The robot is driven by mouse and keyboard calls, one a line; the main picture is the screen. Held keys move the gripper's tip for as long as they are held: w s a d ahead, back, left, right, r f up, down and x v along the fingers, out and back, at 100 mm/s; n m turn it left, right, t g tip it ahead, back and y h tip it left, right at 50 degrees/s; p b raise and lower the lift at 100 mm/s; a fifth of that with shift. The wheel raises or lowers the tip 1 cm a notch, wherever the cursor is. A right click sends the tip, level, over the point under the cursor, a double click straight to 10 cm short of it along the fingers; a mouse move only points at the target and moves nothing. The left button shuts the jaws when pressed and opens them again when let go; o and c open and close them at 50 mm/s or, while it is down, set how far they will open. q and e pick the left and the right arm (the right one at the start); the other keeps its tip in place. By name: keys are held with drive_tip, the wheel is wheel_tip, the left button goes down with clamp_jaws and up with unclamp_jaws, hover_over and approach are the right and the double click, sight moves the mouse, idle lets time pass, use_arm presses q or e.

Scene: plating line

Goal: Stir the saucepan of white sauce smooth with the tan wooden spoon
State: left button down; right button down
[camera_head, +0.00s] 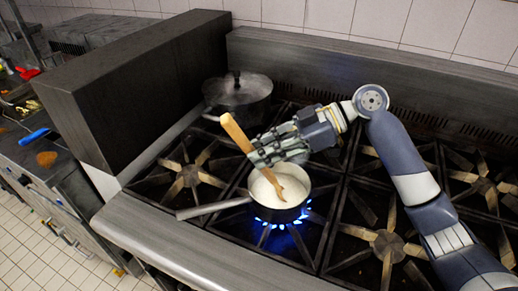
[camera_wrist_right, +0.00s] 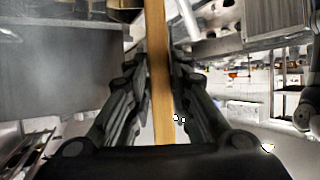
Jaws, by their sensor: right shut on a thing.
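The saucepan (camera_head: 262,207) sits on a lit burner with a blue flame, its handle pointing left. White sauce (camera_head: 262,192) fills its bottom. The tan wooden spoon (camera_head: 234,131) leans with its handle up and to the left, its lower end in the sauce. My right gripper (camera_head: 259,156) is shut on the spoon's handle above the pan. In the right wrist view the spoon (camera_wrist_right: 158,70) runs between the two dark fingers (camera_wrist_right: 160,88). My left gripper does not show in the head view.
A lidded pot (camera_head: 238,96) stands on the burner behind the saucepan. A dark upright panel (camera_head: 130,85) bounds the stove at the left. Empty burner grates (camera_head: 385,243) lie to the right. A blue-handled tool (camera_head: 34,136) lies on the left counter.

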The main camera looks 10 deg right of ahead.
sight(233, 119)
drive_tip(key=shift+w+d, duration=0.15)
drive_tip(key=shift+w, duration=0.3)
drive_tip(key=shift+w+a+r+p, duration=0.1)
drive_tip(key=shift+a+r+p, duration=0.7)
drive_tip(key=shift+r+p, duration=0.5)
drive_tip(key=shift+s+a+r+p, duration=0.1)
drive_tip(key=shift+a+r+p, duration=0.8)
drive_tip(key=shift+r, duration=0.75)
drive_tip(key=shift+w+a+r+p, duration=0.1)
drive_tip(key=shift+a+r+p, duration=0.55)
drive_tip(key=shift+r+p, duration=0.7)
drive_tip(key=shift+r, duration=0.15)
wheel_tip(233, 119, up, 4)
drive_tip(key=p, duration=0.2)
drive_tip(key=shift+p, duration=0.4)
